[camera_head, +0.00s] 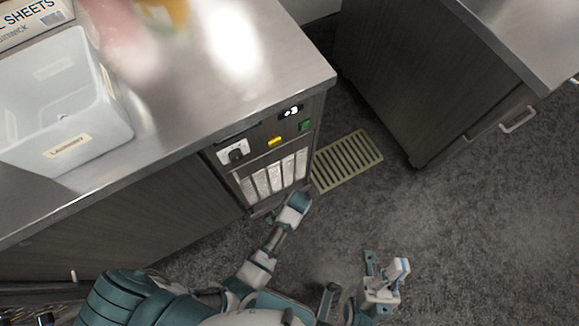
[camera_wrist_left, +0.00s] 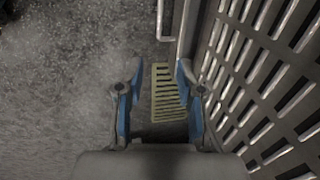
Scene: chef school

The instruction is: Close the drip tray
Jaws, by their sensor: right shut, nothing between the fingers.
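The drip tray cannot be told for certain. My right gripper (camera_head: 388,268) is shut and empty over the floor.
A yellowish floor grate (camera_head: 347,160) lies right of the unit. A steel counter (camera_head: 215,95) carries a clear labelled bin (camera_head: 65,110). Another cabinet (camera_head: 430,75) stands at upper right. Grey floor (camera_head: 480,220) is clear at right.

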